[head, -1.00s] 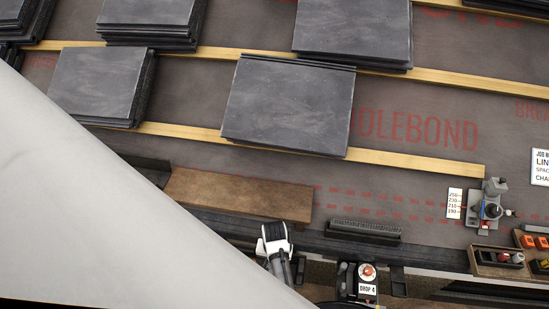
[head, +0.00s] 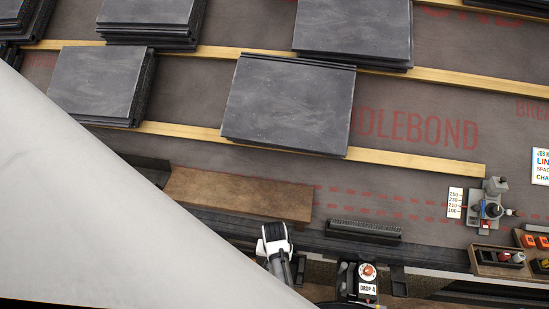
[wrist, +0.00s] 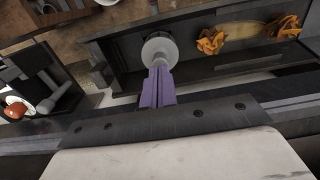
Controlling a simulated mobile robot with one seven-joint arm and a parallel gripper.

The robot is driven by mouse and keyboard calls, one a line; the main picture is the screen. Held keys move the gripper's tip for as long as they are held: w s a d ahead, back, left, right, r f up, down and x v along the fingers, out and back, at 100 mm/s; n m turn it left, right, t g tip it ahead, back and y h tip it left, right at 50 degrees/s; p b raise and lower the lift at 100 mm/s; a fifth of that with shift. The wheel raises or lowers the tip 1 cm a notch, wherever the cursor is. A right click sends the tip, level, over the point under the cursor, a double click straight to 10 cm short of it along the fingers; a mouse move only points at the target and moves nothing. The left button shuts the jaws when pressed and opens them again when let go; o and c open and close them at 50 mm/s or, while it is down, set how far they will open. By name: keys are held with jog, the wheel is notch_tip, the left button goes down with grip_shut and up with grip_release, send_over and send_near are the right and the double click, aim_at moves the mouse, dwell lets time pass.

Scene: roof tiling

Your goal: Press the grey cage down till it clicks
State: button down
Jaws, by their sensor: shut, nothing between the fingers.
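In the wrist view, my gripper (wrist: 159,72) has its purple fingers together, with nothing between them. Just past the fingertips is a round pale grey piece (wrist: 160,46), which looks like the grey cage, in a dark trough (wrist: 117,62). The fingertips overlap its near edge in the picture; I cannot tell whether they touch it or whether it is fully seated. In the head view I cannot make out the cage or the fingertips.
Orange-brown leaves (wrist: 272,32) lie in the trough, right of the round piece. A box with a red knob (head: 367,271) and a "DROP 4" label stands at the front edge. A brown board (head: 235,195), slate stacks (head: 290,103) and battens (head: 420,162) lie on the roof.

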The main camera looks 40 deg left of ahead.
jog(key=shift+f+b, duration=0.3)
jog(key=shift+f, duration=0.25)
dwell(0.6)
notch_tip(320, 180, up, 9)
jog(key=p, duration=0.9)
dwell(0.5)
